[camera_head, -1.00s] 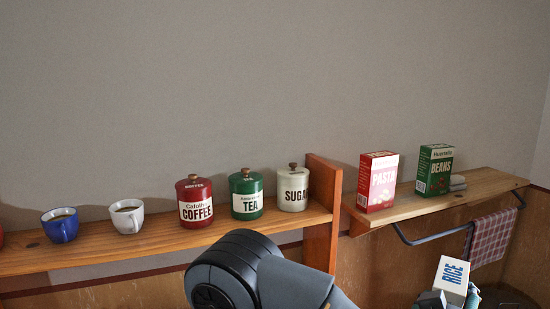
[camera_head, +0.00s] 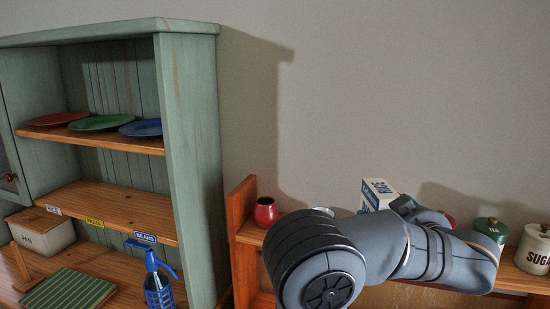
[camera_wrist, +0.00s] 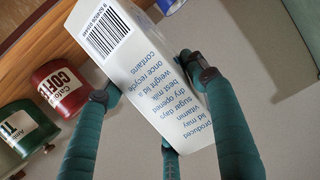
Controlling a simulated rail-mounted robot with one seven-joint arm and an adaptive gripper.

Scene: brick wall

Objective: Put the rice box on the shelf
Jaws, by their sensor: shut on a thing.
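The rice box (camera_head: 378,195), white with blue lettering, is held by my gripper (camera_head: 402,206), partly hidden behind my arm in the head view. In the wrist view the box (camera_wrist: 140,62) shows its barcode and blue small print, tilted. My gripper's green fingers (camera_wrist: 142,92) are closed around it. The green cabinet (camera_head: 188,130) stands at the left in the head view, apart from the box. Its middle shelf (camera_head: 120,205) is empty and carries a white label (camera_head: 53,210), a yellow label (camera_head: 94,222) and a blue "BEANS" label (camera_head: 145,238).
Red, green and blue plates (camera_head: 98,122) lie on the cabinet's upper shelf. A wooden side panel (camera_head: 240,225), a red cup (camera_head: 266,211), tea (camera_head: 491,230) and sugar (camera_head: 535,248) canisters stand right of the cabinet.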

